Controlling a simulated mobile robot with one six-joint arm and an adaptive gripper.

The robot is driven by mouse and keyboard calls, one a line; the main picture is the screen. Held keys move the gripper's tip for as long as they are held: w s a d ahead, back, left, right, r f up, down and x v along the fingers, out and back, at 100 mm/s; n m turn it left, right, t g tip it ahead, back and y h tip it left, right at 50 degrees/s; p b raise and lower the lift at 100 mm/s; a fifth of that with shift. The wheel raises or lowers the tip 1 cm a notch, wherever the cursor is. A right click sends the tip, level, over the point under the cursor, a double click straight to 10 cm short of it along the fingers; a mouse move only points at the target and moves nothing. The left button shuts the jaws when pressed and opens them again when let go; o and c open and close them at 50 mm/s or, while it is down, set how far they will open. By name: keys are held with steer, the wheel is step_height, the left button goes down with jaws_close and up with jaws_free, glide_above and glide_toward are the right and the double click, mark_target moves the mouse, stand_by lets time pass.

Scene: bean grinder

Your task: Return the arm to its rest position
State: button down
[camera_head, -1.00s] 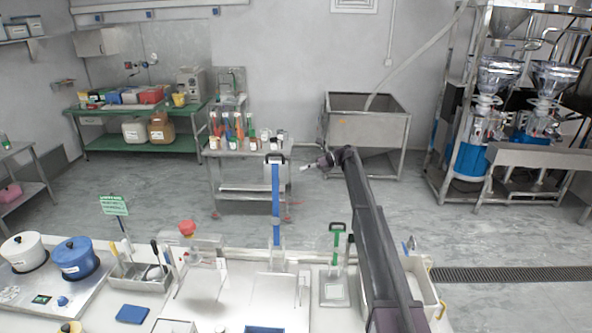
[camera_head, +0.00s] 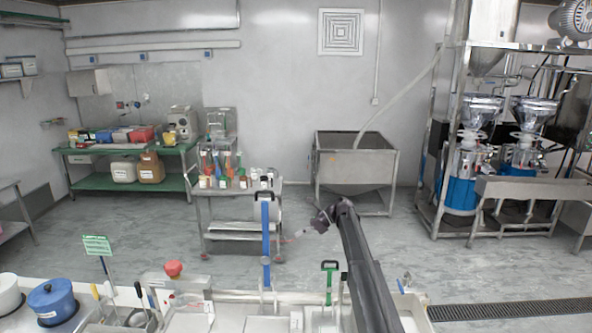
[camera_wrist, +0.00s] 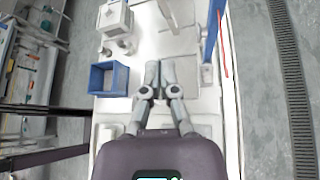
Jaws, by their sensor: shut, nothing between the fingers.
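My arm reaches up from the bottom right of the head view, over the workbench and toward the middle of the room. My gripper (camera_head: 292,239) is at its end, small in that view, to the right of a blue upright lever (camera_head: 266,235). The wrist view shows my gripper (camera_wrist: 160,66) from behind, its two fingers close together with nothing between them. Below the fingers lies the white workbench top (camera_wrist: 182,122).
In the wrist view, a blue open box (camera_wrist: 122,76) is left of the fingers and the blue lever (camera_wrist: 213,28) is at the upper right. A green-handled press (camera_head: 330,283) stands near my arm. A steel cart (camera_head: 235,226) with bottles is behind.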

steer(key=s+d+f+n+h+b, duration=0.3)
steer(key=s+d+f+n+h, duration=0.1)
steer(key=s, duration=1)
steer(key=s+d+f+n+t+h+b, duration=0.1)
steer(key=s+d+f+n+h+b, duration=0.3)
steer(key=s+f+n, duration=0.5)
steer(key=s+d+f+n+t+h+b, duration=0.1)
steer(key=s+d+f+n+h+b, duration=0.3)
steer(key=s, duration=1.6)
steer(key=d+f+n, duration=0.2)
steer(key=d+f, duration=0.1)
steer(key=f, duration=0.1)
steer(key=shift+s+d+f+n, duration=0.2)
steer(key=shift+d+f+n, duration=0.1)
steer(key=shift+f+n, duration=0.1)
